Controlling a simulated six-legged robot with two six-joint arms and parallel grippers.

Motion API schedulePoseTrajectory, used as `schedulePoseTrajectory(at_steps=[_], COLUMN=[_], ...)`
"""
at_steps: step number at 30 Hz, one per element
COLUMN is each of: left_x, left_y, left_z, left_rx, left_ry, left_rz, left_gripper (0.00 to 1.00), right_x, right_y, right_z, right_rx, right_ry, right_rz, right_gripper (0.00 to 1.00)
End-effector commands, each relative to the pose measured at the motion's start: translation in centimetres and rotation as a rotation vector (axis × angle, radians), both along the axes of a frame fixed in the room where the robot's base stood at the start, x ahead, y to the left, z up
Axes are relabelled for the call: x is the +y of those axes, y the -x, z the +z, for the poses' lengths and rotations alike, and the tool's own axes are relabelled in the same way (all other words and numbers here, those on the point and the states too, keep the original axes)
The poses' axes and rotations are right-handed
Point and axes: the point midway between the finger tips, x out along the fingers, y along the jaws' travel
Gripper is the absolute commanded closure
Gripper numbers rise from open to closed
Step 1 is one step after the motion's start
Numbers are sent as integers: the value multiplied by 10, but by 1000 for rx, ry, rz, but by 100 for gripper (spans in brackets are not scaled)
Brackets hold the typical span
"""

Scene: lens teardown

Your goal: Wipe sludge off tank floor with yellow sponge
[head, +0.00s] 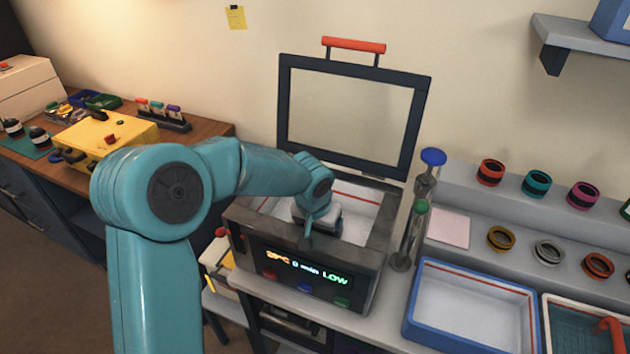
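The tank (375,232) is a dark grey box with a pale inside and a red line along its inner wall. Its framed lid (420,115) stands open at the back. My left arm reaches over the tank, and my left gripper (318,222) is down in its opening. A light grey block-like shape shows at the gripper; I cannot tell whether it is part of the gripper or something held. The fingertips are hidden. I make out no yellow sponge in the gripper and no sludge on the visible floor. My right gripper is not in view.
Right of the tank are a blue-rimmed tray (415,322), a green-topped cylinder (408,240) and shelves of coloured rings. A yellow box (95,140) stands on the wooden bench.

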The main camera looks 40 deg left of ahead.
Motion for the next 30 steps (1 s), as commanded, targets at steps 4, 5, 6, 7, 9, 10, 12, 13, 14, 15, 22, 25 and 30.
schedulePoseTrajectory(at_steps=[4,5,6,7,9,10,12,13,14,15,22,25,30], left_x=[0,0,0,0,1,1,1,1,1,1,1,1,1], left_y=[-1,-1,-1,-1,-1,-1,-1,-1,-1,-1,1,1,1], left_z=[16,18,20,22,29,32,38,41,43,47,66,70,70], left_rx=[-1,-1,-1,-1,-2,-2,-3,-3,-3,-3,-1,-1,-1], left_ry=[1,0,0,0,1,1,1,1,1,2,1,1,2], left_rz=[-1,-1,-1,-1,-1,-1,-2,-2,-2,-3,-3,-3,-5], left_gripper=[48,48,48,48,48,48,48,48,48,48,48,48,48], right_x=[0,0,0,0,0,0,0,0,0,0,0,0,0], right_y=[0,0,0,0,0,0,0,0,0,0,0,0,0], right_z=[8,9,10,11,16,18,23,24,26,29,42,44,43], right_rx=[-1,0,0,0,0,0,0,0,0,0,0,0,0], right_ry=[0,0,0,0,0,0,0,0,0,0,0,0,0], right_rz=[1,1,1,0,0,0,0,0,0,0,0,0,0], right_gripper=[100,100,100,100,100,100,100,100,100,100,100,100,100])
